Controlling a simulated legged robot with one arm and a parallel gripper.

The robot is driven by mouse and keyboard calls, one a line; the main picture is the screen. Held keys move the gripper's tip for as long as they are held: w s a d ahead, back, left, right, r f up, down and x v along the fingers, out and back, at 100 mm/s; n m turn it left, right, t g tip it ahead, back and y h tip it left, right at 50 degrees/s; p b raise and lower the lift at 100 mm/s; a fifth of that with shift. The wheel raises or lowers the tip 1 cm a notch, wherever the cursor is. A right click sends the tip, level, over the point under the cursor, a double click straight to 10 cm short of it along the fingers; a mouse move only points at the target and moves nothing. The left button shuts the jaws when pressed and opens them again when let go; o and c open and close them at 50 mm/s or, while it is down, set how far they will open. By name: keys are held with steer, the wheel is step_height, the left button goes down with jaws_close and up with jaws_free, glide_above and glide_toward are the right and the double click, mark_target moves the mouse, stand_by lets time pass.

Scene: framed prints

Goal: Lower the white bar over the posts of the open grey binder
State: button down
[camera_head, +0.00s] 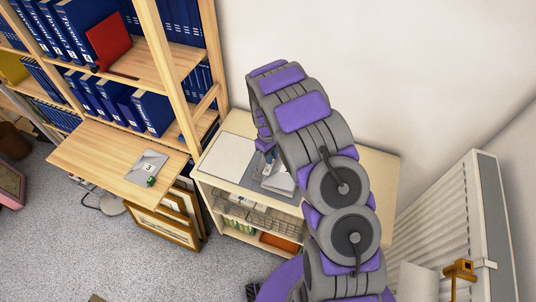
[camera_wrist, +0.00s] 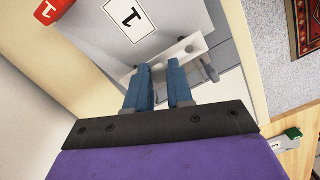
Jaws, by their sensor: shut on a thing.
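In the wrist view, my gripper (camera_wrist: 158,72) has two blue fingers pointing at the white bar (camera_wrist: 195,48), shut on it near its middle. The bar is flat with dark round holes and runs slantwise past the fingertips. Grey metal posts (camera_wrist: 209,70) show beside and below its right part. I cannot tell whether they pass through the holes. The open grey binder (camera_wrist: 190,18) lies beneath, with a white label marked 1 on its cover. In the head view, the binder (camera_head: 254,176) lies on the low cabinet, partly hidden by my arm, which also hides most of my gripper.
The low cabinet (camera_head: 222,182) stands against the wall beside a wooden shelf of blue binders (camera_head: 152,112). A pull-out board holds a grey clipboard-like item (camera_head: 147,167). Framed prints (camera_head: 165,228) lean below it. A radiator (camera_head: 440,215) is at the right.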

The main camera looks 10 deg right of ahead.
steer(key=shift+d, duration=0.8)
steer(key=shift+a, duration=1.5)
steer(key=shift+d, duration=0.8)
steer(key=shift+a, duration=0.1)
steer(key=shift+d+p, duration=0.3)
steer(key=shift+d, duration=0.35)
steer(key=shift+a, duration=0.35)
steer(key=shift+f, duration=1.45)
steer(key=c, duration=0.9)
jaws_free()
